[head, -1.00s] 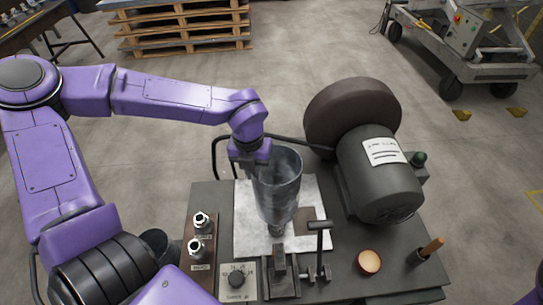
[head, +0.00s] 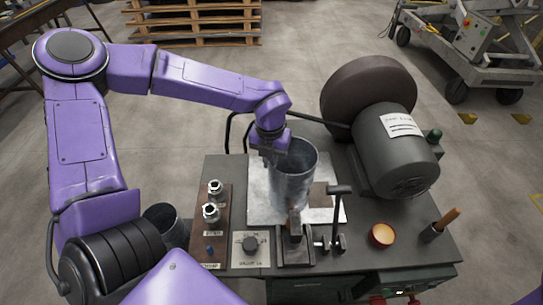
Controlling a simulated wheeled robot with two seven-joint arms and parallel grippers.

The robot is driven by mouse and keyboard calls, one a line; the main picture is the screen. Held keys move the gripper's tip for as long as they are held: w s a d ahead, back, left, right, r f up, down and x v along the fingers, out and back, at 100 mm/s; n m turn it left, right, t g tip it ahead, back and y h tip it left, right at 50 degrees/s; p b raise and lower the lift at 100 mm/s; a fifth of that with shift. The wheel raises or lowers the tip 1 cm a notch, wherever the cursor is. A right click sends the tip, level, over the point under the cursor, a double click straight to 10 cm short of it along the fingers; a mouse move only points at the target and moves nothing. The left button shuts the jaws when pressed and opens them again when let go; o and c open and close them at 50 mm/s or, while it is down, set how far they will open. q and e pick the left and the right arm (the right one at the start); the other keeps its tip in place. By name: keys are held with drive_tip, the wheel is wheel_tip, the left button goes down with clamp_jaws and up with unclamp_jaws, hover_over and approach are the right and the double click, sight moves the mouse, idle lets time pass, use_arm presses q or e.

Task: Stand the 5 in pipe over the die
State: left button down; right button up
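The 5 in pipe (head: 292,182) is a grey metal cylinder, open at the top and roughly upright over the bench's pale plate. My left gripper (head: 271,148) is at the left of its upper rim and appears shut on the wall; the fingertips are partly hidden. The die is not clearly visible; the pipe covers the spot where a narrower metal form showed below it earlier. I cannot tell whether the pipe's lower end touches anything. My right gripper is out of view.
A grinder-like motor with a dark wheel (head: 368,88) stands at the right. A lever clamp (head: 340,215) is close in front of the pipe. An orange bowl (head: 382,235) and a handled tool (head: 440,225) sit front right. Another metal cylinder (head: 163,222) is at the left.

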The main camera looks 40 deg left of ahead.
use_arm(q)
drive_tip(key=shift+w+f, duration=0.55)
drive_tip(key=c, duration=1.2)
unclamp_jaws()
drive_tip(key=shift+w, duration=0.1)
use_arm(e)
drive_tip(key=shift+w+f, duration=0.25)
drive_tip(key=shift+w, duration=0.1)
use_arm(q)
drive_tip(key=shift+r, duration=0.15)
wheel_tip(320, 180, up, 10)
drive_tip(key=shift+r+b, duration=0.15)
drive_tip(key=shift+b, duration=0.65)
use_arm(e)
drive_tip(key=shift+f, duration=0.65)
